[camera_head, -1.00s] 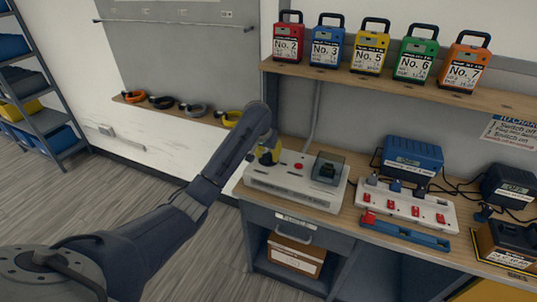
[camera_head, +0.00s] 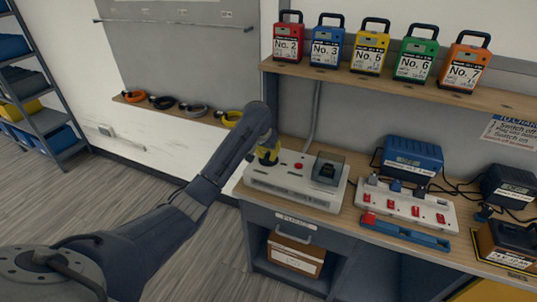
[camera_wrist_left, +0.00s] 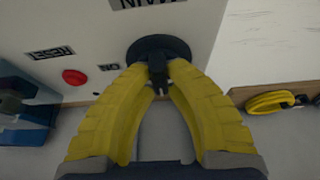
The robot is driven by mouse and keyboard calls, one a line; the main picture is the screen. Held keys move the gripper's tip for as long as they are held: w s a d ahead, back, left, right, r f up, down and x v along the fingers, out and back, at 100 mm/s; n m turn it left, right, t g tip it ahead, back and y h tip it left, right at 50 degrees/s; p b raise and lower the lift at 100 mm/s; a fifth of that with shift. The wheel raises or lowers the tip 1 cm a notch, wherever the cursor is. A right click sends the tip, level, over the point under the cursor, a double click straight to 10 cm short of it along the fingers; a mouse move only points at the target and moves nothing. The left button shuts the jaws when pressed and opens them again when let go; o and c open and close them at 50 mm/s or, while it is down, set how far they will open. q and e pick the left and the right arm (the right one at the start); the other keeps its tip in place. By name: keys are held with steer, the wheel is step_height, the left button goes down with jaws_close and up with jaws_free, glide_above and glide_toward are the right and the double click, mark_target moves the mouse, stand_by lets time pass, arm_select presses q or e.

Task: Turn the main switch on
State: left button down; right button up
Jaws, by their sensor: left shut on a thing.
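The main switch is a dark round knob (camera_wrist_left: 160,48) with a narrow black grip on the white control box (camera_head: 285,186), below a label reading MAIN that appears upside down in the left wrist view. My left gripper (camera_wrist_left: 158,85) has its yellow fingers closed on the black grip of the knob. An ON label (camera_wrist_left: 109,68) is just left of the knob. In the head view the left gripper (camera_head: 268,155) is at the box's left end and hides most of the switch. My right gripper is not in view.
A red button (camera_head: 298,166) and a dark clear-lidded part (camera_head: 328,170) sit on the same box. A shelf (camera_head: 380,80) with several numbered packs is above.

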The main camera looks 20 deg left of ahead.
arm_select(q)
steer(key=shift+a+m, duration=0.1)
steer(key=shift+m, duration=0.3)
steer(key=m+h, duration=0.1)
steer(key=m, duration=0.2)
steer(key=m+g+h, duration=0.1)
steer(key=m+h, duration=0.1)
steer(key=m, duration=0.3)
steer(key=m+g, duration=0.1)
steer(key=m, duration=0.1)
steer(key=m+h, duration=0.1)
steer(key=m, duration=0.2)
steer(key=shift+g, duration=0.4)
steer(key=shift+m+g+h, duration=0.4)
steer(key=shift+m+g, duration=0.3)
steer(key=shift+m, duration=1.5)
steer(key=c, duration=1.4)
jaws_free()
steer(key=shift+o, duration=0.2)
